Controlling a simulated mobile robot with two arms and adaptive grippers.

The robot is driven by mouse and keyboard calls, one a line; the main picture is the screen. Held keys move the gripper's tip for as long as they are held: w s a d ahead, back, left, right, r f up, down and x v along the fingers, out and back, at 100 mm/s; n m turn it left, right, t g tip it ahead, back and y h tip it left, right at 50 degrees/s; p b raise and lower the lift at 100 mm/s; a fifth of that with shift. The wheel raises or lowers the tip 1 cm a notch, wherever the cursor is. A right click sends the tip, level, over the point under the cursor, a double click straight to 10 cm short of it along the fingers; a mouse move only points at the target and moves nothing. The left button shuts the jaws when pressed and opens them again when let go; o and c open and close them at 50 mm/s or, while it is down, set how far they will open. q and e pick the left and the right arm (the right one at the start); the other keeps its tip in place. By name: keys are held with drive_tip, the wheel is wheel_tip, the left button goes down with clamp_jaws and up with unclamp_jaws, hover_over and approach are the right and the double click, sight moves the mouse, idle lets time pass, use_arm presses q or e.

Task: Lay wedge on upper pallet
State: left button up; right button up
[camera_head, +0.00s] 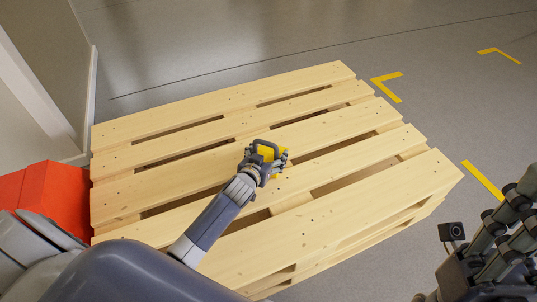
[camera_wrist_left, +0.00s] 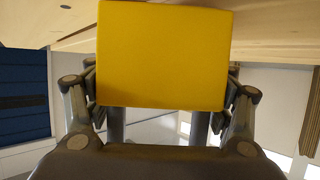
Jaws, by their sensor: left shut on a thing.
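A yellow wedge (camera_wrist_left: 163,55) fills the middle of the left wrist view, between the fingers of my left gripper (camera_wrist_left: 163,95). In the head view my left gripper (camera_head: 268,158) is shut on the wedge, which shows as a small yellow patch (camera_head: 270,152) mostly hidden by the gripper. Both are over the middle of the wooden upper pallet (camera_head: 330,226). I cannot tell whether the wedge touches the slats.
Red boxes (camera_head: 52,190) stand left of the pallets by the wall (camera_head: 35,75). The pallet top is otherwise bare, with gaps between its slats. Yellow corner marks (camera_head: 388,84) lie on the open grey floor at the right.

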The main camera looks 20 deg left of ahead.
use_arm(q)
drive_tip(key=o, duration=1.4)
